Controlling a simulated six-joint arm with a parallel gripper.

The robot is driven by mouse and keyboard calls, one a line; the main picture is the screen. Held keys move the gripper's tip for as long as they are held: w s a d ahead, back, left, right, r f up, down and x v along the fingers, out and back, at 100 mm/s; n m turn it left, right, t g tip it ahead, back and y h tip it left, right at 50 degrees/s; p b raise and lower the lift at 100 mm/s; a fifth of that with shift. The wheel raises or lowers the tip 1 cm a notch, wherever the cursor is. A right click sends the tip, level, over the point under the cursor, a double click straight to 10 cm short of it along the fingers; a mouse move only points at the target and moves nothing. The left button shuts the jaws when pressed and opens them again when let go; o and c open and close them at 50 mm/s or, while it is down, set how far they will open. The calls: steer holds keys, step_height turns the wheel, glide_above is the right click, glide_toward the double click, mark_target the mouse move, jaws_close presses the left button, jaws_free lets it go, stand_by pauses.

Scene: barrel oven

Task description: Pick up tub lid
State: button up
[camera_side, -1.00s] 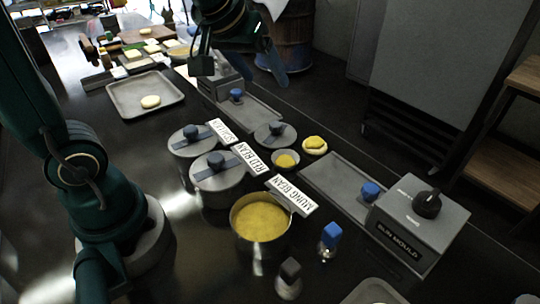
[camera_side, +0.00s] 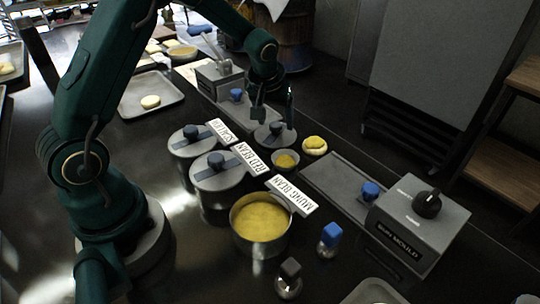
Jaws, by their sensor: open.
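A loose round grey tub lid (camera_side: 267,141) with a dark knob (camera_side: 275,127) lies on the counter behind the label signs. My gripper (camera_side: 273,117) is open just above this lid, with its fingers to either side of the knob. I cannot tell whether they touch the lid. The open tub (camera_side: 262,242) by the mung bean sign (camera_side: 291,194) holds yellow filling. The red bean tub (camera_side: 218,180) and the scallion tub (camera_side: 190,142) have lids on.
A small bowl of yellow filling (camera_side: 285,160) and a filled dough round (camera_side: 315,145) sit close to the loose lid. A grey mould machine (camera_side: 415,225) stands at right. A tray with dough (camera_side: 150,101) is at back left.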

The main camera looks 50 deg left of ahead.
steer(key=shift+w+a+f, duration=0.15)
steer(key=shift+f, duration=0.35)
jaws_close()
